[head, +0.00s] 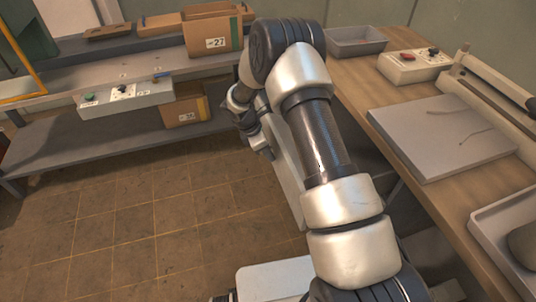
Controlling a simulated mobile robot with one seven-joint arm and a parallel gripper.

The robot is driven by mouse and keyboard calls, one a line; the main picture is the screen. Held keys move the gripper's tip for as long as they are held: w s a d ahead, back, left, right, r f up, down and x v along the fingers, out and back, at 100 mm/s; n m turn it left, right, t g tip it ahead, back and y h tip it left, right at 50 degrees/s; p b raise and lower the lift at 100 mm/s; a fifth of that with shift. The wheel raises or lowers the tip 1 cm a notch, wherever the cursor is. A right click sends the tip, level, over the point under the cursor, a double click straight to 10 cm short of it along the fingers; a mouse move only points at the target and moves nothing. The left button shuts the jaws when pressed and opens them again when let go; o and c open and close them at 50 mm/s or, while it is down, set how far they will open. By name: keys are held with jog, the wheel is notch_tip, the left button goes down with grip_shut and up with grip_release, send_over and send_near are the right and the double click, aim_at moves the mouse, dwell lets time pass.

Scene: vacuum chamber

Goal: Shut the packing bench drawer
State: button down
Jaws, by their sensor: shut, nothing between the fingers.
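The packing bench (405,170) with its wooden top runs along the right side. A long pale grey panel (287,178) stands out from under its left edge, low beside my arm. It looks like the front of the drawer, pulled out. My arm hides the space between panel and bench, so how far out it is cannot be told. My gripper (268,152) is small and dark, pointing down at the far end of this panel. It is shut and empty. Whether it touches the panel is unclear.
On the bench are a grey tray (356,41), a control box (414,65), a flat grey plate (443,135) and a pale tray (490,225). A shelf bench (75,140) at the back left carries cardboard boxes (213,32). The tiled floor (150,215) is clear.

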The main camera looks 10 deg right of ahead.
jog(key=w+d, duration=0.1)
jog(key=d, duration=0.9)
jog(key=w+d, duration=0.1)
jog(key=d, duration=0.9)
jog(key=w+d+b, duration=0.1)
jog(key=d, duration=1)
jog(key=shift+w+f, duration=0.1)
jog(key=shift+w, duration=0.25)
jog(key=shift+w+d, duration=0.1)
jog(key=shift+d, duration=0.75)
